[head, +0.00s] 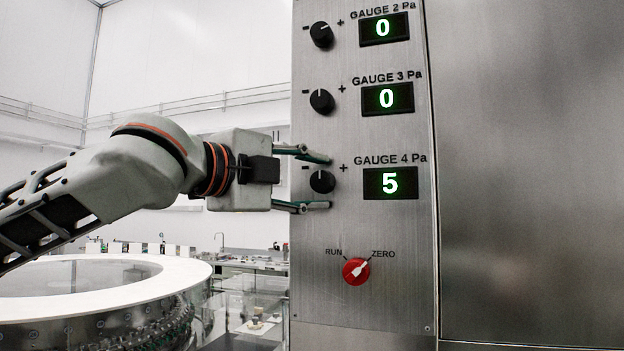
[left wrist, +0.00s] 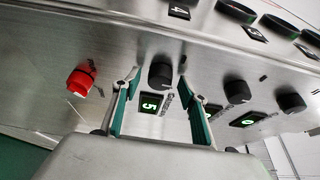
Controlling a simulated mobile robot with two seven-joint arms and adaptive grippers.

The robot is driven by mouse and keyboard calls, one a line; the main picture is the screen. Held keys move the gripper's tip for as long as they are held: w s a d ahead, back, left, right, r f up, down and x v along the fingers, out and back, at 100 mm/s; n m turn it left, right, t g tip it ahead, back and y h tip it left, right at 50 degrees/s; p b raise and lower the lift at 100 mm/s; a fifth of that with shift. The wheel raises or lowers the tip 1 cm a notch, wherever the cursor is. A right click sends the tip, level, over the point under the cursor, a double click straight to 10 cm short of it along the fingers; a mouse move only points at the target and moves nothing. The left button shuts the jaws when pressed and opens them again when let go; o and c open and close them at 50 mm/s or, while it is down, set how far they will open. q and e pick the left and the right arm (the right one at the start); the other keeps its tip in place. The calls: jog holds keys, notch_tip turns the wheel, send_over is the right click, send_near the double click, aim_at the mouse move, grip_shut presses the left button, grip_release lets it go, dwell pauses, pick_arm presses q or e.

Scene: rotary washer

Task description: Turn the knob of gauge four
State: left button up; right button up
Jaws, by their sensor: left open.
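The gauge four knob (head: 322,181) is black and round, beside the "GAUGE 4 Pa" display (head: 390,183), which reads 5. My left gripper (head: 318,181) comes in from the left with its fingers apart, one above and one below this knob. In the left wrist view the gauge four knob (left wrist: 160,73) shows between and just beyond the two green-padded fingertips of the left gripper (left wrist: 163,88). The fingers appear apart from the knob; whether either touches it is hard to tell. My right gripper is in neither view.
Gauge three (head: 387,99) and gauge two (head: 384,29) above read 0, each with a black knob. A red RUN/ZERO switch (head: 356,271) sits below, its white pointer toward ZERO. A round white-topped machine (head: 100,300) stands at lower left. Bare metal fills the right.

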pick_arm(q)
jog(key=c, duration=1.1)
jog(key=shift+f+b, duration=0.1)
jog(key=shift+b, duration=0.25)
